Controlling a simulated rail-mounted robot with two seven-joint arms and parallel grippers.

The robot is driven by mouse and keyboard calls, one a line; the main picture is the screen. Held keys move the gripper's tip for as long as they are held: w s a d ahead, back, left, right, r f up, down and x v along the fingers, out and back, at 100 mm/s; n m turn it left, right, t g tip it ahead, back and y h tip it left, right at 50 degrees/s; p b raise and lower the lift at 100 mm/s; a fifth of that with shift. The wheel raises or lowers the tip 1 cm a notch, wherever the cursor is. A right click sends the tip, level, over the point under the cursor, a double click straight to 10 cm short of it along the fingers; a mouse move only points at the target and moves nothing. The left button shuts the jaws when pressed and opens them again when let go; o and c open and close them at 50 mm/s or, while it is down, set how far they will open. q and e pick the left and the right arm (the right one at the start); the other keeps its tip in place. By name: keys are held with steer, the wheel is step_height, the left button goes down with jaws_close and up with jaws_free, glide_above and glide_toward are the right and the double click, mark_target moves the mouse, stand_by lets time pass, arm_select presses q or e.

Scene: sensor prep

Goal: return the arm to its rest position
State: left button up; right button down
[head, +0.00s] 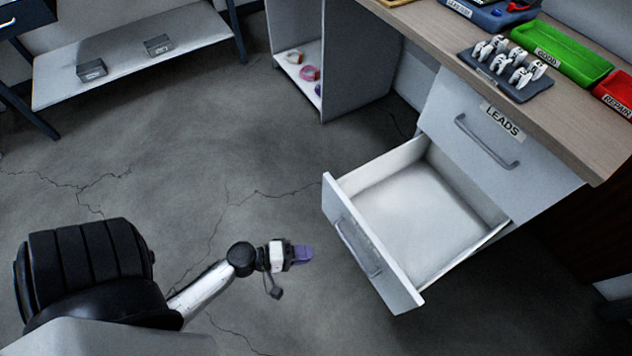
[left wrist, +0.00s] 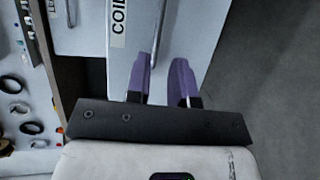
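My left arm reaches in from the lower left of the head view. Its gripper (head: 303,254) has purple fingers and hangs over the floor, just left of the pulled-out drawer (head: 338,205). In the left wrist view the two purple fingers (left wrist: 161,70) are apart, with nothing held between them. The drawer front with its grey handle (left wrist: 160,30) lies beyond the fingertips; the head view shows a gap between gripper and handle (head: 357,248). The right gripper is in neither view.
The open drawer looks empty and juts out under the closed LEADS drawer (head: 492,135). The worktop (head: 560,118) above holds a tray of white clips (head: 510,72), a green bin (head: 562,52) and a red bin (head: 614,92). Open floor (head: 200,150) lies left, before a low shelf (head: 125,55).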

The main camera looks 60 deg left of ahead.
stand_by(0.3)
arm_select(q)
steer(key=s+d+f+m+g+h, duration=0.1)
steer(key=s+d+f+m+g, duration=0.2)
steer(key=s+d+m+g, duration=0.45)
steer(key=a+r+m+g+y+p, duration=0.1)
steer(key=r+m+y+p, duration=0.3)
steer(key=r+p, duration=2.6)
steer(key=a+r+m+g+y+p, duration=0.2)
steer(key=a+r+m+y+p, duration=0.1)
steer(key=r+p, duration=2.8)
step_height(320, 180, up, 9)
steer(key=shift+w+a+m+y+p, duration=0.15)
steer(key=shift+w+m+y+p, duration=0.15)
steer(key=shift+m+y, duration=0.25)
